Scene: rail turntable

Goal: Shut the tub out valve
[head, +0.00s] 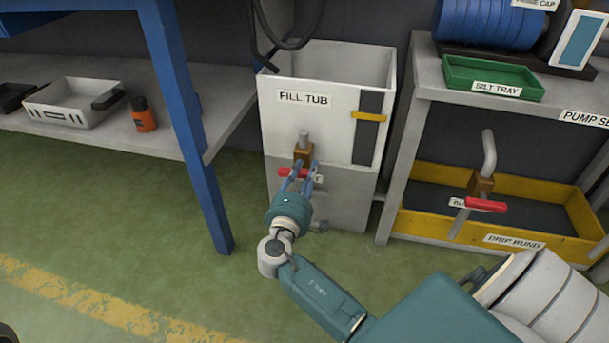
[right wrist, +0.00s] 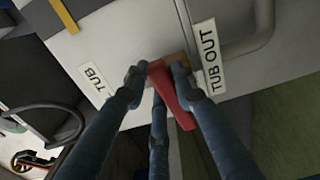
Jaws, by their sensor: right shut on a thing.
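The tub out valve has a red handle (right wrist: 172,95) and a brown body (head: 304,152) on the front of the white fill tub (head: 290,121). My right gripper (head: 303,172) is at this valve, its blue-grey fingers around the red handle. In the right wrist view the gripper (right wrist: 163,82) is shut on the handle, with fingers on both sides of it. The TUB OUT label (right wrist: 209,57) is beside the handle there. In the head view the fingers hide part of the handle and its label. My left gripper is not in view.
Right of the tub, a second valve with a red handle (head: 486,205) stands over the yellow drip bund (head: 530,222). A green silt tray (head: 493,77) sits on the bench above. A blue table leg (head: 190,130) stands left of the tub. The green floor (head: 130,220) in front is clear.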

